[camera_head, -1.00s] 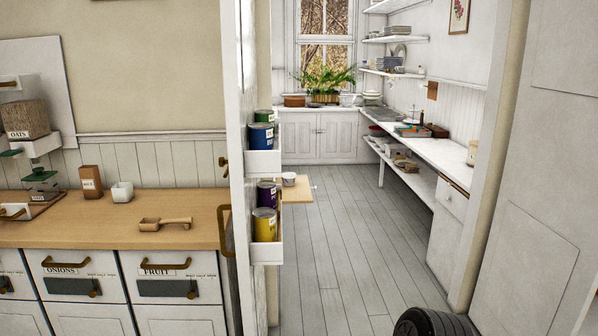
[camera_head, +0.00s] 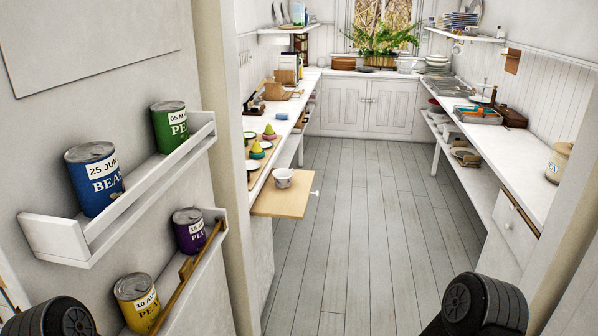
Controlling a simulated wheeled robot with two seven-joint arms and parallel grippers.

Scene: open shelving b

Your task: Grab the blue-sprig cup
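A small white cup (camera_head: 283,178) stands upright on a pull-out wooden board (camera_head: 283,204) at the left side of the pantry aisle. Faint marks show on the cup, but they are too small to tell whether they are a blue sprig. Nothing touches the cup but the board under it. Dark round parts of my own arms show at the bottom left and bottom right corners. Neither of my grippers is in view.
The doorway's left side has a door with can racks (camera_head: 60,240) holding several cans. A white counter (camera_head: 515,165) with a tray and jar runs along the right. The left counter holds small dishes. The plank floor (camera_head: 345,220) between is clear.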

